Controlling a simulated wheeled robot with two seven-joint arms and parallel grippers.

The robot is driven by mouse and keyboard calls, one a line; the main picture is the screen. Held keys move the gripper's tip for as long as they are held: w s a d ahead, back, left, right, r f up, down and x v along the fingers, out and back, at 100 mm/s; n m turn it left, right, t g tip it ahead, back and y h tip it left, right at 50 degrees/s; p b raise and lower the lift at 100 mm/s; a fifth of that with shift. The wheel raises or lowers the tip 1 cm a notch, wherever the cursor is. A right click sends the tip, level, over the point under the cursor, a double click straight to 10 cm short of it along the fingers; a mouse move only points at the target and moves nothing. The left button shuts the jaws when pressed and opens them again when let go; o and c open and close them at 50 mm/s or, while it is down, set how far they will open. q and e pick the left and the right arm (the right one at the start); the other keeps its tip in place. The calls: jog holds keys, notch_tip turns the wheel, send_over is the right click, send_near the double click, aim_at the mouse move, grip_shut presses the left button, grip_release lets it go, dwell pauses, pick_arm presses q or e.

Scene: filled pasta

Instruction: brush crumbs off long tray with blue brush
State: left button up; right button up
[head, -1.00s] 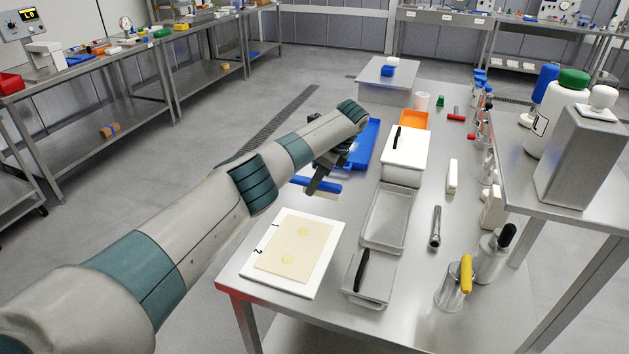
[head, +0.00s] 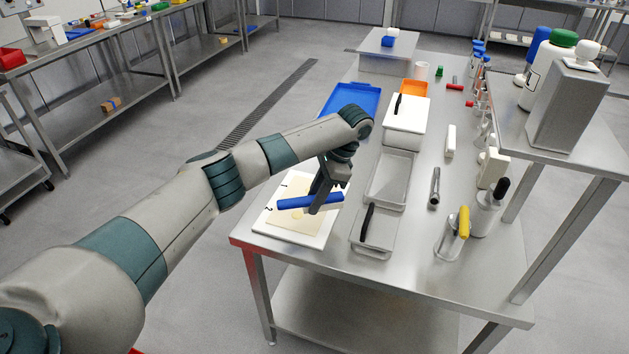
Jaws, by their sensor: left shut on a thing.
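My left gripper (head: 319,196) is shut on the blue brush (head: 294,202). It holds the brush with its long blue body lying crosswise over the white board (head: 290,237) at the near left of the table. The board bears a pale dough sheet (head: 291,222), partly covered by brush and gripper. I cannot tell whether the brush touches it. A long shallow metal tray (head: 391,180) lies to the right of the gripper, apart from the brush. It looks empty; no crumbs can be made out. My right gripper is out of view.
A smaller metal tray with a black handle (head: 367,222) sits in front of the long one. Behind are a white-lidded box (head: 407,115), a blue tray (head: 348,100) and an orange container (head: 413,88). Bottles and a raised shelf (head: 575,145) crowd the right side.

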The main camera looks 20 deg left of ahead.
pick_arm(q)
jog(key=s+d+f+n, duration=0.1)
jog(key=s, duration=0.2)
jog(key=s+d+f+n, duration=0.1)
jog(key=s, duration=0.3)
jog(key=s+d+f+n+g+h, duration=0.1)
jog(key=s+n, duration=0.1)
jog(key=s, duration=0.2)
jog(key=shift+s, duration=0.1)
jog(key=s+d+f+n+h, duration=0.1)
jog(key=s+d+n, duration=0.1)
jog(key=s, duration=0.6)
jog(key=s+d+n+g+h, duration=0.1)
jog(key=s+d+n, duration=0.1)
jog(key=s+n, duration=0.3)
jog(key=shift+s+f+h, duration=0.4)
jog(key=shift+s, duration=1.35)
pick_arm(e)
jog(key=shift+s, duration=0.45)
